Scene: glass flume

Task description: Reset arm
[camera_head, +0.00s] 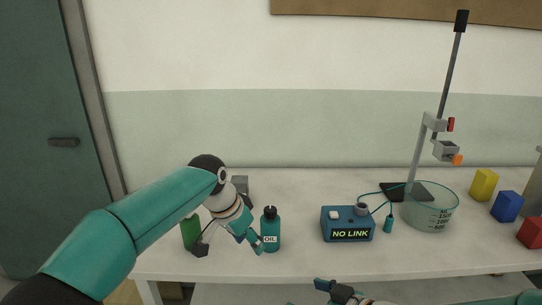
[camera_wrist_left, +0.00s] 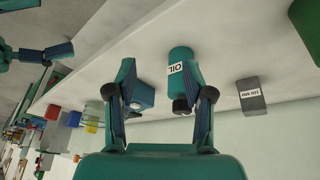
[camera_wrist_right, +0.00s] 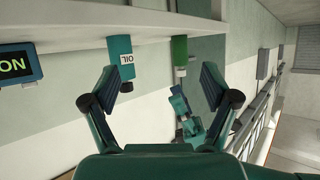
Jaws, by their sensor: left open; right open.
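My left gripper (camera_head: 230,250) is open, low over the left part of the table, just left of the teal OIL bottle (camera_head: 270,232). I cannot tell whether a finger touches the bottle. My right gripper (camera_head: 335,290) shows partly at the bottom edge of the head view, in front of the table. In the right wrist view its fingers (camera_wrist_right: 158,80) are spread, with nothing between them.
A green object (camera_head: 190,232) and a grey block (camera_head: 240,184) stand near my left arm. A blue NO LINK box (camera_head: 347,232) is wired to a probe by a glass beaker (camera_head: 430,212) and stand. Yellow (camera_head: 483,184), blue (camera_head: 507,206) and red (camera_head: 531,233) blocks stand right.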

